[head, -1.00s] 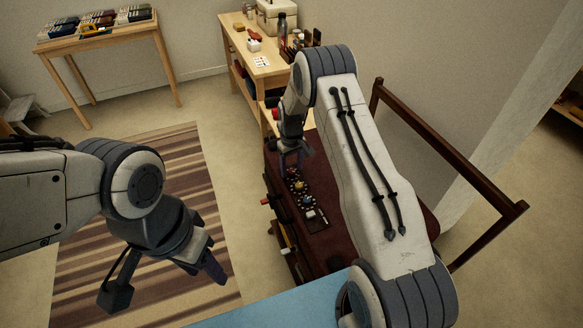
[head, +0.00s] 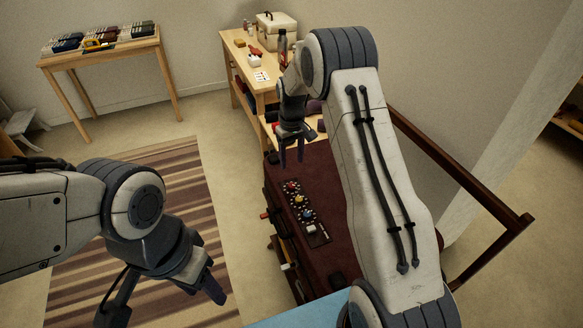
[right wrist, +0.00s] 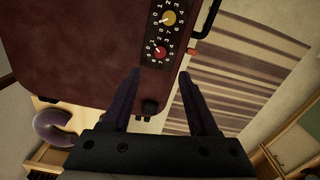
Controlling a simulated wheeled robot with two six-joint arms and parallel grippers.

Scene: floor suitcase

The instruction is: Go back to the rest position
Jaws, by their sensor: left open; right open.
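My right gripper (head: 291,153) is open and empty above the far end of the dark red suitcase (head: 322,190). In the right wrist view its two fingers (right wrist: 160,75) stand apart with nothing between them, and the suitcase (right wrist: 75,45) lies beyond them. The suitcase has a dial panel with a red dial (right wrist: 160,53) and a yellow dial (right wrist: 169,18). In the head view a blue dial (head: 306,214) also shows. My left gripper (head: 213,281) is open and empty above the striped rug, left of the suitcase. My right arm hides part of the suitcase.
A striped rug (head: 150,185) covers the floor at left. A wooden table (head: 100,48) with boxes stands at the back left. A wooden bench (head: 245,62) with a cream case (head: 276,28) and a bottle stands behind the suitcase. A dark wooden frame (head: 460,172) rises at right.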

